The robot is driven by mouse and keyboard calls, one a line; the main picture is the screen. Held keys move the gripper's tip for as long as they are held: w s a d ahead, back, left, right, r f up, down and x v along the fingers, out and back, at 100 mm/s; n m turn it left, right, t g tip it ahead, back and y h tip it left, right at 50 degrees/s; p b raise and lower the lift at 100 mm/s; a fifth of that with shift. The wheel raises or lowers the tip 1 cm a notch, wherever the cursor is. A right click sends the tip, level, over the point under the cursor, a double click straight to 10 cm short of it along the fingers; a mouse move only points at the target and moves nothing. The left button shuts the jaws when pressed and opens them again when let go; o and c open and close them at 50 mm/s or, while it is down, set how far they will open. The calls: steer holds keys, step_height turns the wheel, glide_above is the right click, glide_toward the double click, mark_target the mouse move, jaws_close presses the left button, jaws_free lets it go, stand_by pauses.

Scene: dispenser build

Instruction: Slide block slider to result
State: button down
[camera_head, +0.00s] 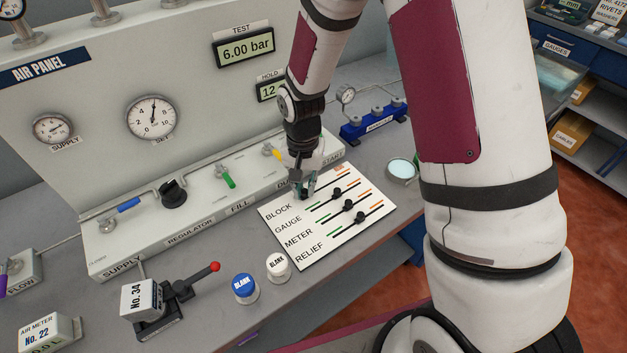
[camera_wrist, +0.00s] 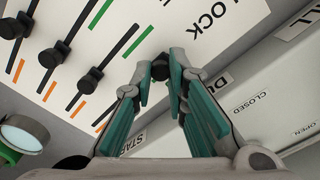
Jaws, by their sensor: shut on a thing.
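A white slider board (camera_head: 290,253) lies on the bench with rows labelled BLOCK, GAUGE, METER and RELIEF.
The air panel's ledge with its yellow valve handle (camera_head: 271,151) and START lettering rises close behind the board.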

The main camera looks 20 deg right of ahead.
mark_target(303, 191)
steer(key=shift+a, duration=0.3)
steer(key=c, duration=1.5)
jaws_free()
steer(key=shift+c, duration=0.2)
steer(key=shift+r, duration=0.35)
step_height(303, 191, up, 11)
steer(key=shift+r, duration=0.2)
